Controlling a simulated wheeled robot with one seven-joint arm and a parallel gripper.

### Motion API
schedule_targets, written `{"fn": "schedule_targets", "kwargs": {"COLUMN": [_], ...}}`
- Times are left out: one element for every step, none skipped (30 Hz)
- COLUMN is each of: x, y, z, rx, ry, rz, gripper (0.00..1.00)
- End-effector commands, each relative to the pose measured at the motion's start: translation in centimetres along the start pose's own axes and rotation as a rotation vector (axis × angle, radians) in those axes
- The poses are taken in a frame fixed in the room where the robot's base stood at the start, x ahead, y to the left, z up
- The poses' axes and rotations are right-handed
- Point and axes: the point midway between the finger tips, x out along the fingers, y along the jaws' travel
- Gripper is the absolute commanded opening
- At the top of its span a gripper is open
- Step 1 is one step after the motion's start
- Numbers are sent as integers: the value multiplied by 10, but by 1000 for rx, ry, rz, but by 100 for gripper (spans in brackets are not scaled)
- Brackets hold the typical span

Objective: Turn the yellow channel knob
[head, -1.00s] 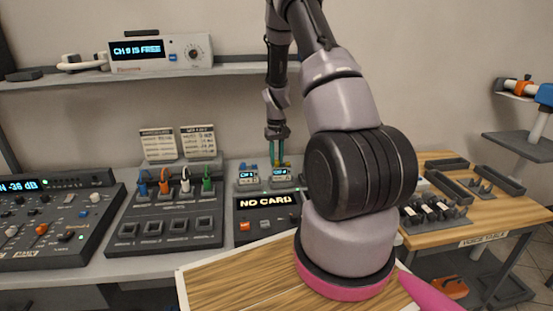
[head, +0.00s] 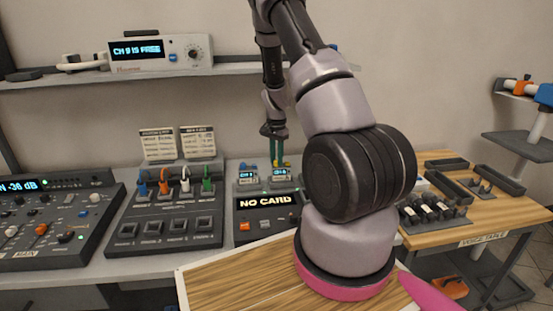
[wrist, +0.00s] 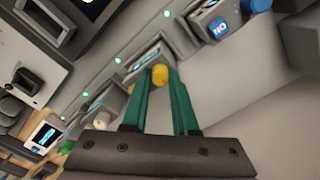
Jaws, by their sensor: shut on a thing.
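The yellow channel knob (wrist: 160,76) is on top of a small grey unit with a little display. In the wrist view my gripper (wrist: 158,82) has its two green fingers on either side of the knob, shut on it. In the head view my gripper (head: 278,162) points down at the back of the bench, with a bit of the yellow knob (head: 286,164) showing by the fingertips. The small unit's display (head: 280,172) lights up just below, too small to read surely.
A blue knob (wrist: 256,5) is on a neighbouring unit. A "NO CARD" box (head: 267,203) stands in front, with a row of coloured plugs (head: 185,181) to the left. A shelf (head: 120,79) holds a radio reading "CH 9 IS FREE" (head: 160,54).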

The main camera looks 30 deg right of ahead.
Motion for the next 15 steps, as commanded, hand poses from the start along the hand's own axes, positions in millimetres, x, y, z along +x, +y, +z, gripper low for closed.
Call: {"fn": "schedule_targets", "kwargs": {"x": [0,0,0,0,0,0,0,0,0,0,0,0,0,0,0], "y": [0,0,0,0,0,0,0,0,0,0,0,0,0,0,0], "z": [0,0,0,0,0,0,0,0,0,0,0,1,0,0,1], "rx": [41,70,109,137,165,203,231,259,298,327,354,392,422,451,487], "ry": [1,1,0,1,1,1,1,1,2,1,1,1,1,0,1], "rz": [1,1,0,0,1,0,0,0,1,1,1,1,1,1,1], "gripper": [0,0,0,0,0,0,0,0,0,0,0,0,0,0,0]}}
